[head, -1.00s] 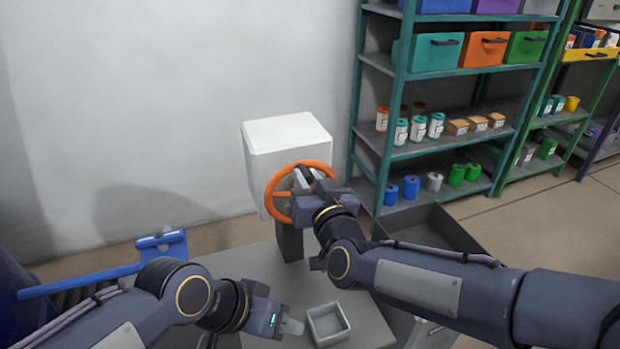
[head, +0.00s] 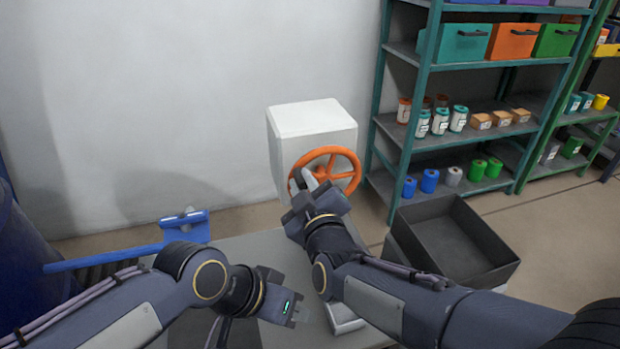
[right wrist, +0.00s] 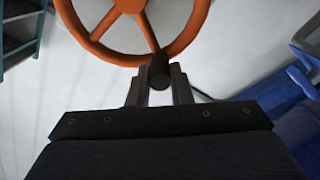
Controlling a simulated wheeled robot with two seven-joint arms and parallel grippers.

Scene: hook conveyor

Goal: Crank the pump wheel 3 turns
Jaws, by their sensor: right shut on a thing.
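The pump is a white box (head: 313,118) with an orange spoked wheel (head: 334,150) on its front. The wheel also shows in the right wrist view (right wrist: 188,36). My right gripper (head: 304,182) is at the lower left of the wheel in the head view. In the right wrist view its two fingers are shut on the dark handle knob (right wrist: 159,72) at the wheel's rim. The gripper hides part of the wheel in the head view. My left gripper (head: 298,314) is low over the table, away from the wheel; its jaw gap is unclear.
A grey table (head: 245,248) lies below the arms. A small light tray (head: 345,318) is mostly hidden behind my right arm. An open dark bin (head: 455,240) stands at right. A blue bracket (head: 187,228) is at left. Shelves (head: 428,75) with containers stand at the back right.

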